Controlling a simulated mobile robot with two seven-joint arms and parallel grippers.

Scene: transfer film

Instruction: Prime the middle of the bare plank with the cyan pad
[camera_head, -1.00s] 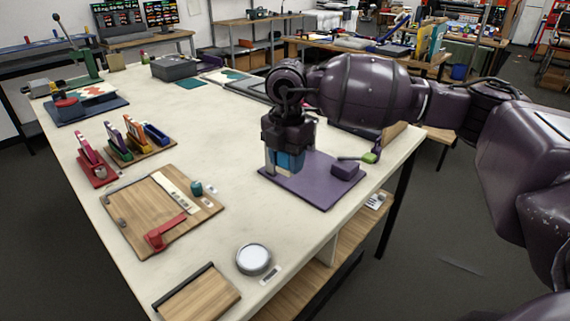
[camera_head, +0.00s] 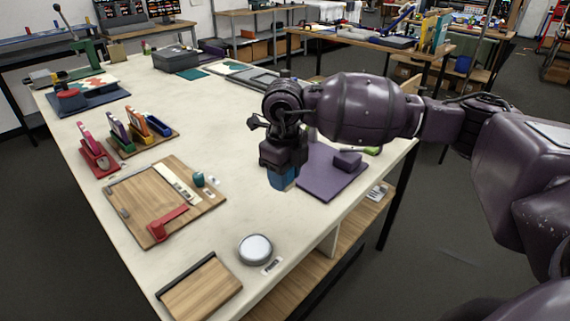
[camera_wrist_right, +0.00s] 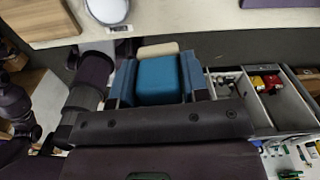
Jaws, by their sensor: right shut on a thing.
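My right gripper (camera_head: 283,178) is shut on the blue-cyan pad (camera_head: 282,180), at the left edge of the purple mat in the head view. In the right wrist view the pad (camera_wrist_right: 158,78) sits between the two fingers, with a pale strip at its far end. The bare wooden plank (camera_head: 205,292) lies at the table's near end, with a dark strip along its upper-left edge. A round primer tin (camera_head: 255,249) with a pale top stands right of the plank, away from the pad. My left gripper is in neither view.
The purple mat (camera_head: 325,185) carries a purple block (camera_head: 347,160). A wooden board (camera_head: 160,210) with a red tool (camera_head: 165,222) and a small teal jar (camera_head: 198,179) lies to the left. Coloured holders stand behind it. The white tabletop (camera_head: 235,205) between is clear.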

